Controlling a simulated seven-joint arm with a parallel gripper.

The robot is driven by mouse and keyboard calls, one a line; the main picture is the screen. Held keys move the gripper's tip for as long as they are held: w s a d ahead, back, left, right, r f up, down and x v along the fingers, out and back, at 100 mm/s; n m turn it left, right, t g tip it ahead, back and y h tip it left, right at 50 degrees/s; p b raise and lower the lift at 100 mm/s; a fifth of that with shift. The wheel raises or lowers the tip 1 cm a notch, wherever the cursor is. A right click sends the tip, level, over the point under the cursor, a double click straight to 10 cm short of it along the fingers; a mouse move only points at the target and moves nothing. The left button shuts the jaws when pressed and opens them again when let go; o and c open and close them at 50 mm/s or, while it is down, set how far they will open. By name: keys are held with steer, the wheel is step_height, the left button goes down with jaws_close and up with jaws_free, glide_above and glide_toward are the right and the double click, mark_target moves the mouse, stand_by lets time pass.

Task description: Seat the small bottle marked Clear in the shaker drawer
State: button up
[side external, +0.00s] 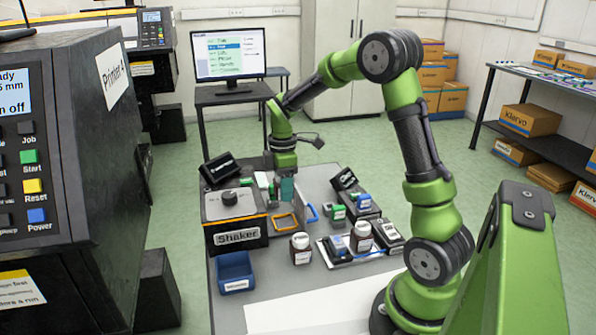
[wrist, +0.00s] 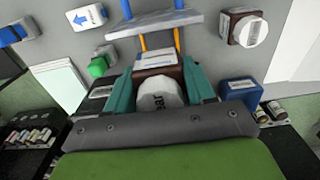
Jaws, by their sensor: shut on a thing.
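My gripper (wrist: 160,92) has its teal fingers shut on a small brown bottle (wrist: 155,64) with a white label and a white cap (wrist: 158,94). The cap's print is partly cut off and reads "ear", which fits Clear. In the side external view my gripper (side external: 286,190) points down just right of and behind the shaker (side external: 235,206), a dark box with an orange edge and a Shaker label. The held bottle cannot be made out there. An orange frame (side external: 285,222) is beside the shaker; I cannot tell whether it is the drawer.
Two white-capped brown bottles stand on the table, one nearer the shaker (side external: 300,248) and one farther right (side external: 361,237). A blue bin (side external: 235,272) sits in front of the shaker. Black holders and small blue and green items crowd the right. A pale sheet (side external: 315,308) covers the front.

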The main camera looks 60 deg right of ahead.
glide_above(285, 223)
steer(key=shift+f, duration=3.6)
steer(key=shift+f, duration=0.7)
steer(key=o, duration=1.2)
steer(key=shift+o, duration=0.4)
steer(key=shift+o, duration=1.3)
steer(key=shift+r, duration=0.1)
